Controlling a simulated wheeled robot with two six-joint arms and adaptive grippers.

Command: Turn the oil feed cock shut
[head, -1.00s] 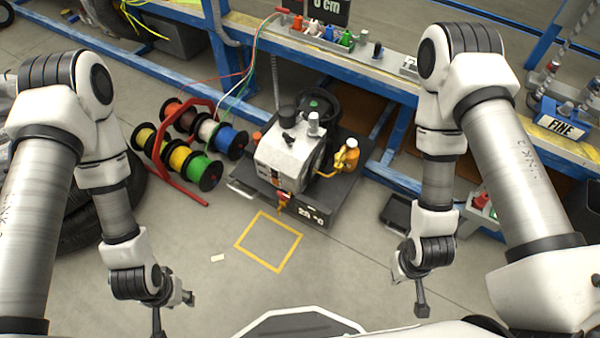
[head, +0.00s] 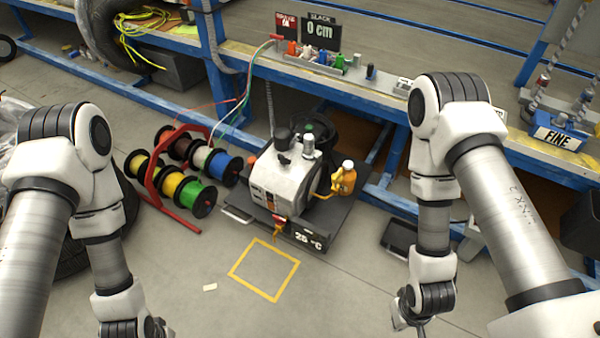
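A grey-white pump unit (head: 285,177) stands on a dark base on the floor, in the middle of the head view. An amber oil bottle (head: 343,181) with an orange cap stands at its right side, and a yellow line (head: 322,193) runs from it to the unit. A small red and yellow fitting (head: 279,229) sits low on the unit's front. I cannot tell which small part is the oil feed cock. My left gripper (head: 160,329) is mostly cut off at the bottom edge. My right gripper (head: 420,327) is also partly cut off. Both are well short of the unit.
Cable reels (head: 182,177) on a red stand are left of the unit. The floor by the yellow square (head: 264,270) is clear.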

